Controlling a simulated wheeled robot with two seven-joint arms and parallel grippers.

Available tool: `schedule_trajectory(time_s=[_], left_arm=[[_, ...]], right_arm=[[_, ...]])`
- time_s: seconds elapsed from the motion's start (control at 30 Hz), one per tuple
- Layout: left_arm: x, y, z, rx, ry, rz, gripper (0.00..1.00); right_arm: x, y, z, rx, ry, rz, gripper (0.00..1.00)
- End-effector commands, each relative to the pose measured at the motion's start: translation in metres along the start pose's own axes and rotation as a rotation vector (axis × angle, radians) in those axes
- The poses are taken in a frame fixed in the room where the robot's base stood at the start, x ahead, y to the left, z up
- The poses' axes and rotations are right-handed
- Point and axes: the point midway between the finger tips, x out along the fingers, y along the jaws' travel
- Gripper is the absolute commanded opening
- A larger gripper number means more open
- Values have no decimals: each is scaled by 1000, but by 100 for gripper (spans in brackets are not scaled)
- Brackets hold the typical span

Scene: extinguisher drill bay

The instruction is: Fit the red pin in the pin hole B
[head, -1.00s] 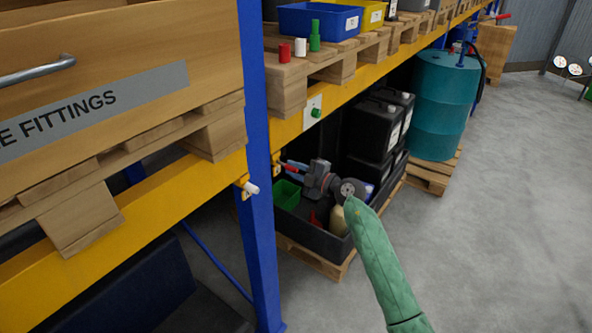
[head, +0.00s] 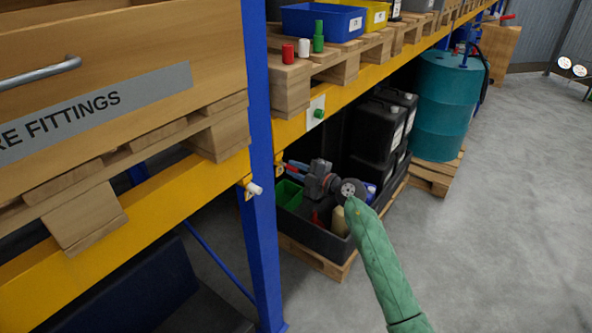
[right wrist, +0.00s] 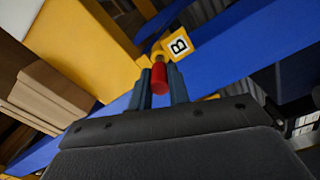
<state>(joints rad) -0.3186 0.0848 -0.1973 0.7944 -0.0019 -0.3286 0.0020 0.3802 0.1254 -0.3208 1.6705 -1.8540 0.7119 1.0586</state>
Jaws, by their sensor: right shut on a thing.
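My right gripper (head: 294,169) is shut on the red pin (right wrist: 159,80), which lies between its two blue fingers in the right wrist view. The pin points at a yellow bracket marked B (right wrist: 178,45), and its far end is at the bracket, touching or very nearly so. I cannot tell whether the tip is inside pin hole B. In the head view the same bracket (head: 280,165) is on the right side of the blue post, and the pin is small and partly hidden by the fingers. My left gripper is not in view.
The blue post (head: 261,215) and yellow beam (head: 150,215) stand close by. A left bracket holds a white pin (head: 255,190). Red (head: 288,53), white (head: 304,47) and green (head: 318,37) pieces stand on the pallet above. A black tray (head: 312,240) is below the gripper. Open floor lies right.

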Motion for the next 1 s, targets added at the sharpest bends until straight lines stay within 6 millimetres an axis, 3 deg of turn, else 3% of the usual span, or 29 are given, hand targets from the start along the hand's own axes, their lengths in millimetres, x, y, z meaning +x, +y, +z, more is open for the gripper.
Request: schedule_trajectory(time_s=[1.0], left_arm=[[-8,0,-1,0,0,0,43]], right_arm=[[16,0,0,1,0,0,0]])
